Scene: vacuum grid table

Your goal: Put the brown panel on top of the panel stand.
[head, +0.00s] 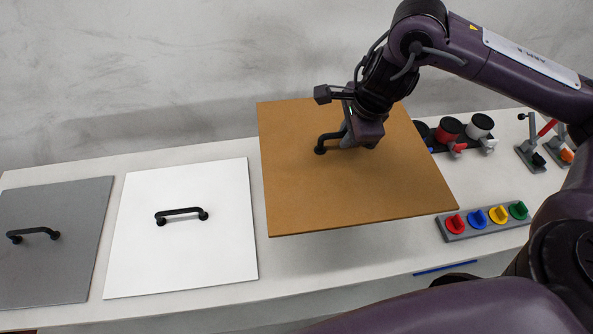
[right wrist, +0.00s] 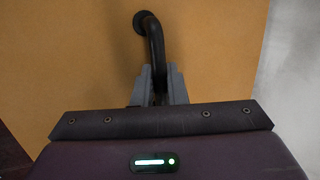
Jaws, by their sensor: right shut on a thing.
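The brown panel (head: 340,195) is a flat square board with a black bar handle (head: 326,143), at the middle of the head view. My right gripper (head: 345,138) is shut on this handle, over the panel's upper part. The right wrist view shows its two grey fingers (right wrist: 160,75) on either side of the handle (right wrist: 153,40). The panel appears raised off the table, with a soft shadow below its front edge. I cannot make out a panel stand; the panel and arm hide part of the table. My left gripper is not in view.
A white panel (head: 190,250) and a grey panel (head: 55,270) with black handles lie on the white table (head: 320,275) at left. A wall (head: 150,70) rises behind.

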